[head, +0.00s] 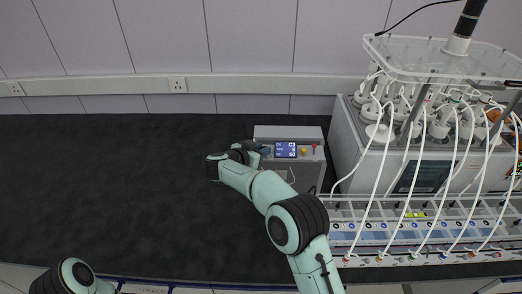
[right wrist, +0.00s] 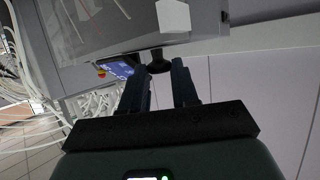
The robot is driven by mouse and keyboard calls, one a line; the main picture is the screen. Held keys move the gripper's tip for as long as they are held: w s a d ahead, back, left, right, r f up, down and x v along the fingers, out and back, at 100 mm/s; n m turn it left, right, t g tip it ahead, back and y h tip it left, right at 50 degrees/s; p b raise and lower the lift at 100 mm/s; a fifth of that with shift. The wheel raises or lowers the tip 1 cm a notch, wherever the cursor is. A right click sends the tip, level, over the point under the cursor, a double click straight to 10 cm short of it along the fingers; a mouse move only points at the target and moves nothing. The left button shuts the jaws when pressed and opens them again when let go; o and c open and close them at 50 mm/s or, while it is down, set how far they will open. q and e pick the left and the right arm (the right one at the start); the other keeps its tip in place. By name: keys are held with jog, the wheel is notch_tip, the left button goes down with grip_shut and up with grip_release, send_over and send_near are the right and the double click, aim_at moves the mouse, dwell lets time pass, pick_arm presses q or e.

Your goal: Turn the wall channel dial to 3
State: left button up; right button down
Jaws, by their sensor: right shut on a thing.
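A grey control box (head: 312,132) stands at the back of the dark bench, with a small blue display (head: 285,150) on its front. The display's text is too small to read surely. My right gripper (head: 266,151) is at the box's front, just left of the display. In the right wrist view, a black dial (right wrist: 158,62) sits between the fingertips of my right gripper (right wrist: 159,68), which is shut on it. The dial's pointer and marks cannot be made out. The display (right wrist: 122,68) shows beside the left finger. My left gripper is not in view.
A yellow button (head: 303,152) is right of the display. A large reactor unit (head: 345,140) with bottles and white tubes stands to the right, behind a tube rack (head: 345,214). The dark bench (head: 110,180) is clear on the left.

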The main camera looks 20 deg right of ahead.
jog(key=shift+r, duration=0.1)
jog(key=c, duration=1.2)
grip_release()
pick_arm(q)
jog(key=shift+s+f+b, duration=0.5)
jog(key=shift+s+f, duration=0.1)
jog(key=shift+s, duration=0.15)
pick_arm(e)
jog(key=shift+v, duration=6.7)
